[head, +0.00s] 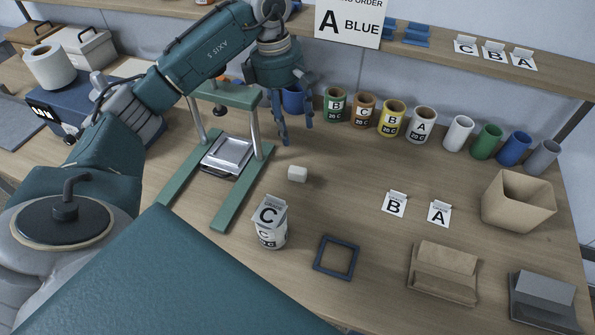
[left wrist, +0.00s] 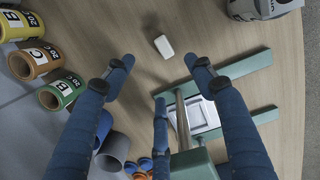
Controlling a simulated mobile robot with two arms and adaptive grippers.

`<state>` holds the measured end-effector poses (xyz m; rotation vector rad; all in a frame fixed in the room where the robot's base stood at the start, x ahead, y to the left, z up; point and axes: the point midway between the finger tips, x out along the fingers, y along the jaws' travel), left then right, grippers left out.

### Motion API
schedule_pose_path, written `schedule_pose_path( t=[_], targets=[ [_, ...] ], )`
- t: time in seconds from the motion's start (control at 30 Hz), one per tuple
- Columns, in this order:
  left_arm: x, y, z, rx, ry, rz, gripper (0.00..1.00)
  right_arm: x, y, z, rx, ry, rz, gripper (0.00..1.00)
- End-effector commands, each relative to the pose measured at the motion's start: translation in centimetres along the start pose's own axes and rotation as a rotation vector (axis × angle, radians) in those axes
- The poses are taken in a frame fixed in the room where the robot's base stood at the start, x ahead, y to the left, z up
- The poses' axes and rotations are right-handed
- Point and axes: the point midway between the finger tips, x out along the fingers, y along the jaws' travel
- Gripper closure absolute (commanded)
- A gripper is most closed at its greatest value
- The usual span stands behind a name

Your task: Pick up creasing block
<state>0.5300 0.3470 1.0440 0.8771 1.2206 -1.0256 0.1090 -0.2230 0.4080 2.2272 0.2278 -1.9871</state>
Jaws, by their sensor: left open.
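The creasing block looks to be the small white block (head: 298,174) lying alone on the table, right of the green press frame. In the left wrist view the white block (left wrist: 164,47) lies beyond my fingertips, roughly between them and apart from them. My left gripper (head: 297,140) hangs above and behind the block with its fingers pointing down. In the left wrist view my left gripper (left wrist: 160,62) is open, with nothing between its fingers. My right gripper is not in view.
A green press frame (head: 228,207) stands close left of the block. A can with a C card (head: 271,235) stands in front. Labelled cups (head: 393,118) line the back. A dark square frame (head: 336,257) and a brown bin (head: 517,201) lie to the right.

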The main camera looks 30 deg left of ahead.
Motion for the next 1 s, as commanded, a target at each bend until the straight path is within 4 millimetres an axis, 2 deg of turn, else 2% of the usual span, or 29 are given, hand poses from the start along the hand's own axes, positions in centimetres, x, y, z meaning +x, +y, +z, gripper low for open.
schedule_pose_path(
  t=[0.03, 0.2, 0.37, 0.47, 0.7, 1.0],
  targets=[
    [1.4, 0.0, -0.2, 0.001, -0.001, 0.0, 0.45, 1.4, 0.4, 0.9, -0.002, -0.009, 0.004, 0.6],
    [3.6, 0.0, -0.5, 0.001, -0.001, 0.0, 0.45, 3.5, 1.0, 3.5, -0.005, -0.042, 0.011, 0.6],
    [5.0, 0.0, -0.7, 0.001, -0.001, 0.0, 0.45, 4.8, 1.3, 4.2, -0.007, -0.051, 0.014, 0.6],
    [5.6, 0.0, -0.7, 0.001, -0.001, -0.001, 0.45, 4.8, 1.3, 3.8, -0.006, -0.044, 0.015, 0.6],
    [9.1, -0.1, -0.7, 0.001, -0.001, -0.005, 0.45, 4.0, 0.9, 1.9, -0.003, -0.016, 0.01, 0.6],
    [11.7, -0.2, -0.6, 0.001, -0.001, -0.005, 0.45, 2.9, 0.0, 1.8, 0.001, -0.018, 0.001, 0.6]
  ],
)
